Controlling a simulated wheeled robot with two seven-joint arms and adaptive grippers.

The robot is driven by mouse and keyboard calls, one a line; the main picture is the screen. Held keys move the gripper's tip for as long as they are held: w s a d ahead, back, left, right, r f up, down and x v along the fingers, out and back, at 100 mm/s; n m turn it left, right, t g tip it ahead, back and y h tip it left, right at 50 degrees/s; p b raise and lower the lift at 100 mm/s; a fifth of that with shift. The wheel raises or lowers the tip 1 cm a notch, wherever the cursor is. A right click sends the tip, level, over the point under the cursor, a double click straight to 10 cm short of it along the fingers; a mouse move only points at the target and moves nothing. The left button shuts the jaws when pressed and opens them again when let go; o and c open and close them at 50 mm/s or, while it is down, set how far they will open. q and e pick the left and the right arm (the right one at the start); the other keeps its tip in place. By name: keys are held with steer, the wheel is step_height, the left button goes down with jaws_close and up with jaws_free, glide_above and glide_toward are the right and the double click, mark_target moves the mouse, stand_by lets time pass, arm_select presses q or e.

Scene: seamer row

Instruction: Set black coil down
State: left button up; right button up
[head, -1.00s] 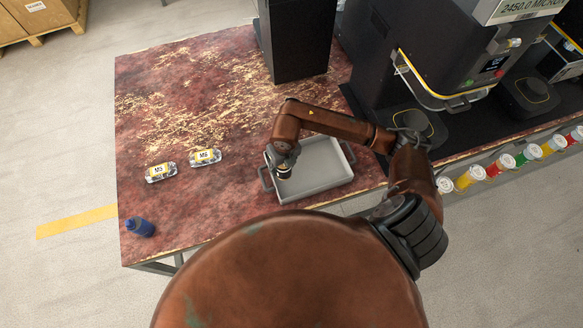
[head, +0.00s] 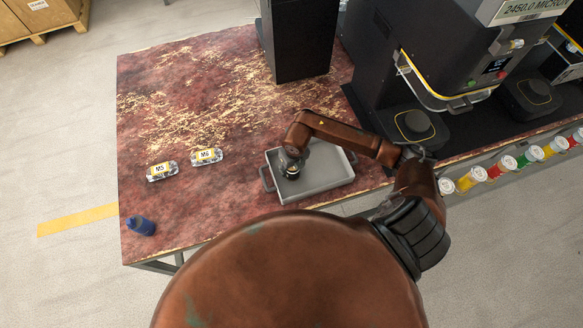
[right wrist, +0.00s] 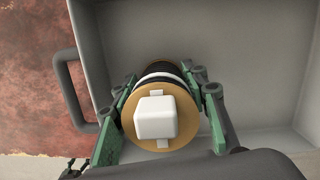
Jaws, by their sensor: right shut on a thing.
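The black coil (right wrist: 163,110) is a black cylinder with a tan end disc and a white square block on that end. My right gripper (right wrist: 163,125) is shut on it, with green fingers on both sides. In the head view the right gripper (head: 289,165) holds the coil (head: 291,173) over the left part of the grey tray (head: 328,187). The tray's inside (right wrist: 250,60) lies behind the coil in the right wrist view. I cannot tell whether the coil touches the tray floor. My left gripper is not in view.
Two clear packs labelled M5 (head: 161,171) and M6 (head: 207,156) lie left of the tray on the worn red table (head: 215,205). A blue bottle (head: 141,226) is at the front left. A tall black box (head: 297,40) and dark machines (head: 430,60) stand behind.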

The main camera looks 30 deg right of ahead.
steer(key=shift+f, duration=0.15)
steer(key=o, duration=1.2)
steer(key=shift+o, duration=0.2)
steer(key=r, duration=0.4)
steer(key=s+r, duration=0.1)
steer(key=r, duration=0.7)
steer(key=shift+s+r, duration=0.1)
steer(key=shift+s, duration=0.1)
